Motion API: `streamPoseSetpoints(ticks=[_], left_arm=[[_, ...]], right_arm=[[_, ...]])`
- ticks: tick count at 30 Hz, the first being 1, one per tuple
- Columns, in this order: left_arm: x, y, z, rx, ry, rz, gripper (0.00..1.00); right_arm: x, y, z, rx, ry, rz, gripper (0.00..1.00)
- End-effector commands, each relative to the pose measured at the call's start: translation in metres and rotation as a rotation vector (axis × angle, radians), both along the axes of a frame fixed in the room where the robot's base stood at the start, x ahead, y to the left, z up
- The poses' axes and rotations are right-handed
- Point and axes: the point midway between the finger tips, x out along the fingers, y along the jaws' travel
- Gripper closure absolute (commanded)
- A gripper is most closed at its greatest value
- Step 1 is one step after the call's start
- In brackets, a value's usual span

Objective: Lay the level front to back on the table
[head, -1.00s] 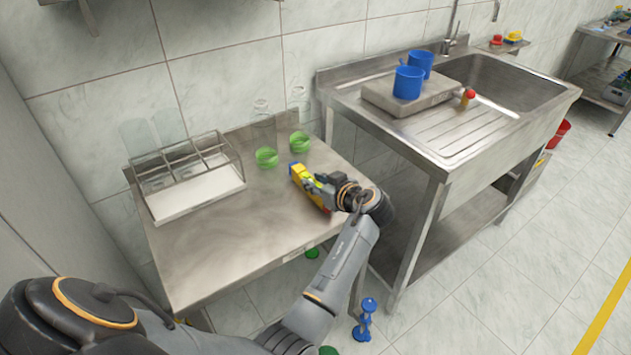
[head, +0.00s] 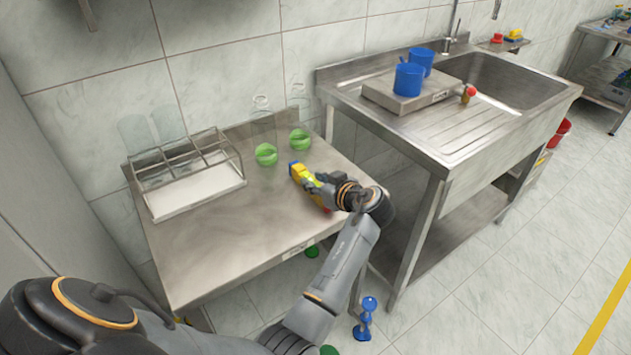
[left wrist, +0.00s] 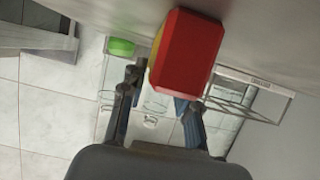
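The level (head: 303,178) is a yellow bar with a blue end and a red end. In the head view it is at the right part of the steel table (head: 230,235), blue end toward the wall and red end toward the front edge. My left gripper (head: 322,184) reaches over it from the right and hides part of it. In the left wrist view the red end of the level (left wrist: 187,55) faces the camera, close to the table surface. The fingers of my left gripper (left wrist: 160,98) are around or beside it; whether they press on it is unclear. My right gripper is out of view.
Two green caps (head: 266,154) (head: 300,139) and clear bottles stand behind the level. A wire rack (head: 190,175) is at the back left. A steel sink unit (head: 450,130) with blue mugs (head: 408,80) is on the right. The table's front middle is clear.

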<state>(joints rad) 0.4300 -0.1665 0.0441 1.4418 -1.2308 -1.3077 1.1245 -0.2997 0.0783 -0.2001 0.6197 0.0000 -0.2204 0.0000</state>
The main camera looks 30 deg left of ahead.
Motion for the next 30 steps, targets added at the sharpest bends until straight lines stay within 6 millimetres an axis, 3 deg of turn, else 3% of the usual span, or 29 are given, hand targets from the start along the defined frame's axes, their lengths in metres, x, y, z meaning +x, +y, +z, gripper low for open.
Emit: streamPoseSetpoints(ticks=[3, 14, 24, 30], left_arm=[[0.000, 0.000, 0.000, -0.001, 0.000, 0.000, 0.46], [0.000, 0.000, 0.005, -0.002, -0.001, 0.001, 0.46], [0.000, 0.000, 0.066, -0.002, -0.005, 0.001, 0.46], [0.000, 0.000, 0.093, -0.001, -0.003, 0.001, 0.46]], right_arm=[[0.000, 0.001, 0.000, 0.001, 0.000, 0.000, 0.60], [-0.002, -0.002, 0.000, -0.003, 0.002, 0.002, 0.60], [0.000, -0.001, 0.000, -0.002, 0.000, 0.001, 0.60], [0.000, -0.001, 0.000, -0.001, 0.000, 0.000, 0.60]])
